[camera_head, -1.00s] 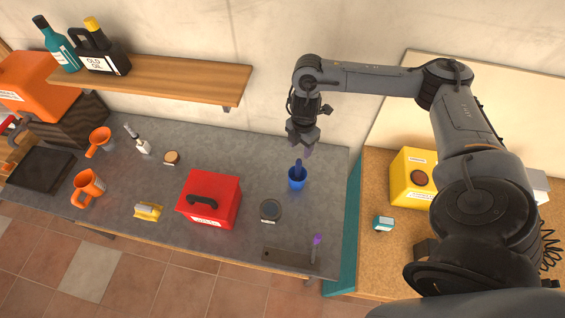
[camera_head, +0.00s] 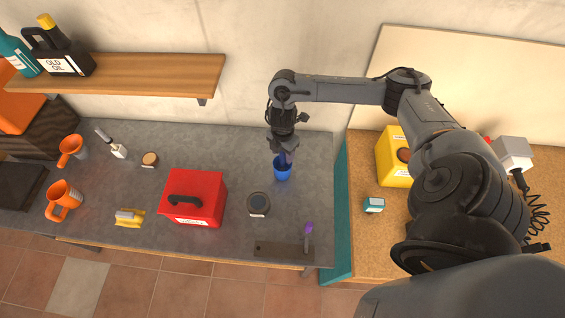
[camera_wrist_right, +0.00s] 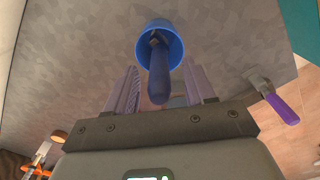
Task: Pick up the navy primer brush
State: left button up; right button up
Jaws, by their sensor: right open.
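The navy primer brush (camera_wrist_right: 159,80) stands in a blue cup (camera_wrist_right: 171,29), its handle sticking up out of the rim. In the head view the cup (camera_head: 282,173) is on the grey counter, and the brush is mostly hidden by my gripper. My right gripper (camera_head: 284,152) is right above the cup, pointing down. In the right wrist view its two ridged fingers (camera_wrist_right: 160,90) are open, one on each side of the brush handle, with gaps between them and the handle. My left gripper is not in view.
A red toolbox (camera_head: 193,198) and a dark round tin (camera_head: 258,204) stand left of the cup. A purple-handled tool (camera_head: 308,236) lies near the counter's front edge. A shelf (camera_head: 150,78) hangs at the back left. The counter around the cup is clear.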

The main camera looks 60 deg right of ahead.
jog(key=shift+f, duration=0.55)
jog(key=shift+c, duration=0.5)
grip_shut()
